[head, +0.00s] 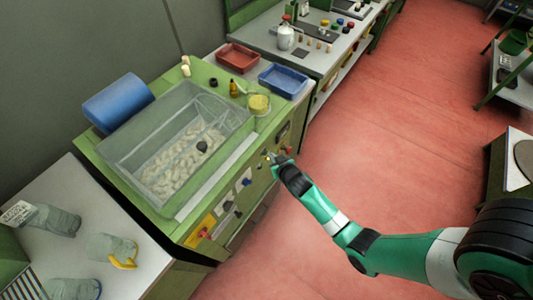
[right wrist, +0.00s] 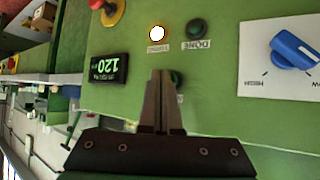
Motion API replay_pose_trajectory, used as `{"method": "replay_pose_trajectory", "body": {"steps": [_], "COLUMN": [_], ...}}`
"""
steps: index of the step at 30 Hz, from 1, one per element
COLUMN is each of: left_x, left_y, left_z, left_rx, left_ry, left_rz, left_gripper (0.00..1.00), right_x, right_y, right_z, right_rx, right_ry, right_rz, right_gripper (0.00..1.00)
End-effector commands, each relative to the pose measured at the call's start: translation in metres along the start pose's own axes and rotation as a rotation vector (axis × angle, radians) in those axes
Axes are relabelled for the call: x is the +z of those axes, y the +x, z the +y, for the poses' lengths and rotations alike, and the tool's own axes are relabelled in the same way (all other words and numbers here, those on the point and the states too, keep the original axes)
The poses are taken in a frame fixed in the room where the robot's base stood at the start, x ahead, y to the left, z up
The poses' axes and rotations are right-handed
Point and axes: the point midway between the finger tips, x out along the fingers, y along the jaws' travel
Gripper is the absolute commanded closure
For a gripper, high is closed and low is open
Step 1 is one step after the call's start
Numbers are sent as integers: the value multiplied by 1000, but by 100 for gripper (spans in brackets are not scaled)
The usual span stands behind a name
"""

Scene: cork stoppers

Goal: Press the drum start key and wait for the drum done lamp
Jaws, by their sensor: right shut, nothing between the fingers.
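My right gripper (head: 271,157) is at the front panel of the green drum machine (head: 180,225) in the head view. In the right wrist view its shut, empty fingers (right wrist: 160,75) point at the panel. A dark green round key (right wrist: 178,78) is partly hidden behind the fingertips; I cannot tell whether they touch it. The drum done lamp (right wrist: 196,28), labelled DONE, is dark green and unlit. Beside it a white lamp (right wrist: 157,33) is lit; its label is upside down and hard to read. My left gripper is not in view.
A clear tub (head: 150,180) of pale stoppers, a red tray (head: 237,57) and a blue tray (head: 283,80) are nearby. The red floor is open.

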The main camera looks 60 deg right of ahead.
Motion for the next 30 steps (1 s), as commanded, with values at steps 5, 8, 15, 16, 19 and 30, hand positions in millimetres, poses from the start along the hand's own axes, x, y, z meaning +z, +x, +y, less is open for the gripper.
{"method": "replay_pose_trajectory", "body": {"steps": [5,8,15,16,19,30], "left_x": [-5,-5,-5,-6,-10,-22], "left_y": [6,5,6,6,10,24], "left_z": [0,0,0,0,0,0], "left_rx": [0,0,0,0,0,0], "left_ry": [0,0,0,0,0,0], "left_rz": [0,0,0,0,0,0], "left_gripper": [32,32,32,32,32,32], "right_x": [4,5,5,6,8,27], "right_y": [-8,-8,-9,-10,-16,-41], "right_z": [5,6,6,7,11,29], "right_rx": [1,0,0,0,1,1], "right_ry": [1,1,0,0,0,0], "right_rz": [0,0,0,0,-1,-2], "right_gripper": [100,100,100,100,100,100]}}
